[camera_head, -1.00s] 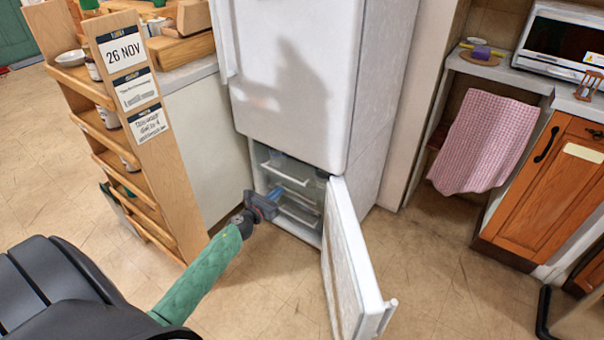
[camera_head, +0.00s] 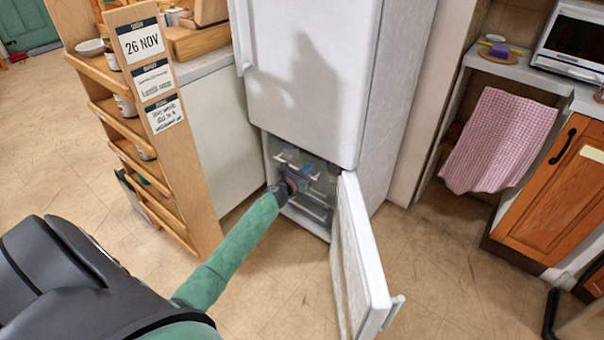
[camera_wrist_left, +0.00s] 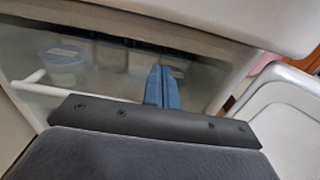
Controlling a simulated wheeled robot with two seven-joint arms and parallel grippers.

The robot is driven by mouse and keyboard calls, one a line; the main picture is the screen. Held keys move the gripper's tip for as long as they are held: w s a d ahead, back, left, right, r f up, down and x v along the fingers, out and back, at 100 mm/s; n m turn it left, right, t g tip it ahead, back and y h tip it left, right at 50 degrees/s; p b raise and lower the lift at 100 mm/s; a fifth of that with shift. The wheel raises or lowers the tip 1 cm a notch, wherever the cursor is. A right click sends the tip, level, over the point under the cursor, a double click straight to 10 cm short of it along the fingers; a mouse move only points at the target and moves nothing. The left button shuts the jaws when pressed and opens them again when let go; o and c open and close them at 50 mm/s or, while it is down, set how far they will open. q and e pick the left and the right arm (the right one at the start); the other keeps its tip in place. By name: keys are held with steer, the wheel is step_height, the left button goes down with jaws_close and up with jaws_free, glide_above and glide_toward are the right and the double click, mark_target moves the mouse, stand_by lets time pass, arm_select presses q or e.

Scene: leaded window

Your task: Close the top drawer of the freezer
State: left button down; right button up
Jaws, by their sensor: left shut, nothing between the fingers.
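The white freezer compartment (camera_head: 266,150) is at the bottom of the tall fridge, with its door (camera_head: 362,265) swung open to the right. The top drawer (camera_head: 318,170) is clear and partly hidden behind my left gripper (camera_head: 297,180). The gripper reaches into the compartment opening at the drawer's front. In the left wrist view, the blue fingers (camera_wrist_left: 162,85) are shut together with nothing between them, against or just before the drawer's clear front (camera_wrist_left: 110,75). Pale tubs (camera_wrist_left: 62,65) show behind that front. Whether the fingers touch it is unclear. My right gripper is out of view.
A wooden shelf rack (camera_head: 185,150) with jars stands left of the fridge, close to my left arm. The open freezer door bounds the right side. A pink towel (camera_head: 498,140) hangs by an orange cabinet (camera_head: 555,195). Floor between is clear.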

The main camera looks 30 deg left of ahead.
arm_select(q)
steer(key=shift+w, duration=1.1)
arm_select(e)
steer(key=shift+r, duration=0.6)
arm_select(q)
steer(key=shift+d, duration=0.1)
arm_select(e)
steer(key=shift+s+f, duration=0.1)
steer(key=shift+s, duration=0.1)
arm_select(q)
steer(key=shift+w, duration=0.15)
